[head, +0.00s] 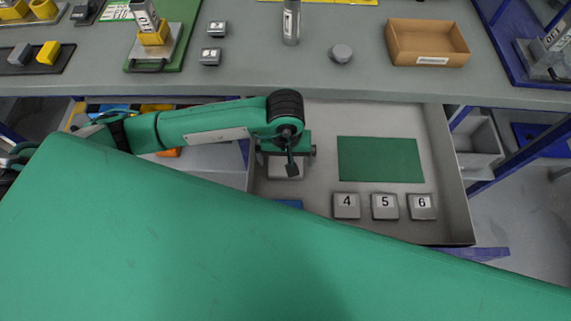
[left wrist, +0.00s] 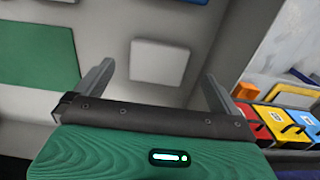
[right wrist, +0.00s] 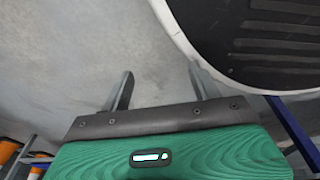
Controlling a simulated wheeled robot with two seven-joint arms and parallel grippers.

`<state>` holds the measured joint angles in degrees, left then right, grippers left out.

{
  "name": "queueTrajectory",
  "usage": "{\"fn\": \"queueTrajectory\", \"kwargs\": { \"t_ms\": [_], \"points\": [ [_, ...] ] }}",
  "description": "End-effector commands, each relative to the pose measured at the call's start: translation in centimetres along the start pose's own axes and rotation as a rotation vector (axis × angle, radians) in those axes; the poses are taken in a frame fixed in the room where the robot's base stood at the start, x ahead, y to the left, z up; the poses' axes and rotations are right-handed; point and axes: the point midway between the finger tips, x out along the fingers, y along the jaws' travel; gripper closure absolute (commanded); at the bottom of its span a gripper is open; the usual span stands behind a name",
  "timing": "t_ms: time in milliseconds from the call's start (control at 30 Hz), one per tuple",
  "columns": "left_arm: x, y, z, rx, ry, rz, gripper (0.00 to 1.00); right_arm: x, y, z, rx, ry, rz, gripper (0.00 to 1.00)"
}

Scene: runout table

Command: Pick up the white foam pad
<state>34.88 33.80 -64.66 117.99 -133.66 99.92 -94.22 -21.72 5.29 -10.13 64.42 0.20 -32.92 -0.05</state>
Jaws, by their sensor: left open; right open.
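The white foam pad (left wrist: 160,62) lies flat on the floor of the grey drawer (left wrist: 115,20), and in the left wrist view it shows whole between and beyond my fingers. In the head view the pad (head: 284,174) is partly hidden under my left gripper (head: 291,166). My left gripper (left wrist: 158,76) is open and empty, above the pad, with a gap to it. My right gripper (right wrist: 160,72) is open and empty over bare grey floor; it does not show in the head view.
The drawer also holds a green mat (head: 380,160) and blocks 4 (head: 346,206), 5 (head: 384,206) and 6 (head: 422,206). The grey table (head: 380,90) runs behind it, with a cardboard box (head: 428,42). Colored boxes (left wrist: 275,120) stand beside the drawer.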

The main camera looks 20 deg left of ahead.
Motion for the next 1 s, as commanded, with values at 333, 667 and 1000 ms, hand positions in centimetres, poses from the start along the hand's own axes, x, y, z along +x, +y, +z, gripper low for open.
{"fn": "queueTrajectory", "kwargs": {
  "t_ms": [333, 667, 1000],
  "points": [
    [3.1, 0.0, -0.2, -0.002, -0.002, 0.0, 0.0, 0.2, 0.1, 0.7, -0.002, 0.001, 0.002, 0.38],
    [7.3, -0.2, -0.9, -0.002, -0.001, -0.001, 0.0, 1.3, 0.4, 3.1, -0.006, -0.005, 0.005, 0.38],
    [7.5, -0.2, -1.0, 0.0, 0.001, 0.0, 0.16, 1.4, 0.4, 3.2, -0.007, -0.005, 0.005, 0.38]
  ]
}}
